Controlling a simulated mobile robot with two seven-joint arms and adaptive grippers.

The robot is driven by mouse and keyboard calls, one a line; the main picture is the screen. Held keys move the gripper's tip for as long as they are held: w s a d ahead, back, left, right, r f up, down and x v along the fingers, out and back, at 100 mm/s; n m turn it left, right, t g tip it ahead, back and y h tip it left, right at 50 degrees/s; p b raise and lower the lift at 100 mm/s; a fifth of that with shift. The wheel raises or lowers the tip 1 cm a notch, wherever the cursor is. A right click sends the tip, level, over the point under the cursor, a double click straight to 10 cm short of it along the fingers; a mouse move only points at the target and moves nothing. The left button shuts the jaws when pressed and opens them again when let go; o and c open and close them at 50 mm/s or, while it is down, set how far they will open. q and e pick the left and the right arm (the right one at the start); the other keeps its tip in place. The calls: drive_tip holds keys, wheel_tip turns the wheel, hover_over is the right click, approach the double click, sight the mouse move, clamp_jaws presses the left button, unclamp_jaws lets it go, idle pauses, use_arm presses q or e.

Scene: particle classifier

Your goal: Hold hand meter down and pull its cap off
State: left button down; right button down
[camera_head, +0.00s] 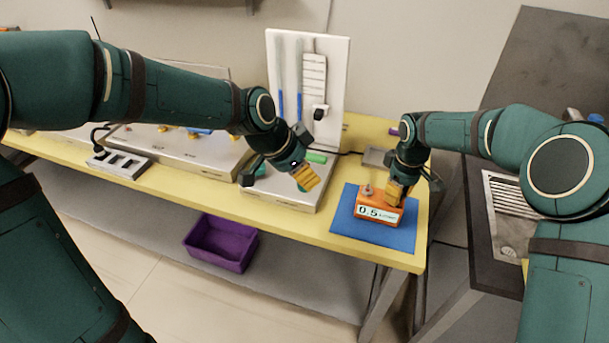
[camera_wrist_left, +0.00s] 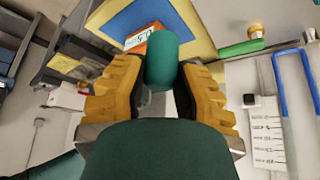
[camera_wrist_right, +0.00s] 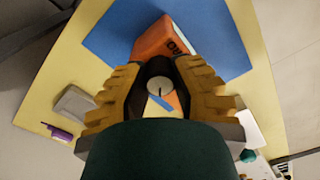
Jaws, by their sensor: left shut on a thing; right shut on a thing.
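The hand meter (camera_head: 379,213), an orange box with a "0.5" display, sits on a blue mat (camera_head: 345,231). My right gripper (camera_head: 397,192) is shut on the meter's upper part from above. The right wrist view shows the meter's orange body (camera_wrist_right: 160,42) and a round grey part (camera_wrist_right: 160,86) between the fingers. My left gripper (camera_head: 306,178) is raised left of the meter, apart from it. The left wrist view shows it shut on a teal rounded cylinder (camera_wrist_left: 161,58), which looks like the cap. In the head view the fingers mostly hide that cylinder.
A white upright panel (camera_head: 337,75) with blue tubes stands behind my left gripper. A green cylinder (camera_head: 317,157) lies at its foot. A grey box (camera_head: 377,157) is behind the mat. A purple bin (camera_head: 221,243) is on the lower shelf. The mat's front is clear.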

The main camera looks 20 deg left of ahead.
use_arm(q)
drive_tip(key=shift+r, duration=0.9)
use_arm(e)
drive_tip(key=shift+a+f, duration=0.1)
drive_tip(key=shift+f, duration=0.05)
drive_tip(key=c, duration=0.8)
unclamp_jaws()
wheel_tip(320, 180, up, 12)
drive_tip(key=shift+r, duration=0.1)
use_arm(q)
drive_tip(key=shift+a, duration=0.1)
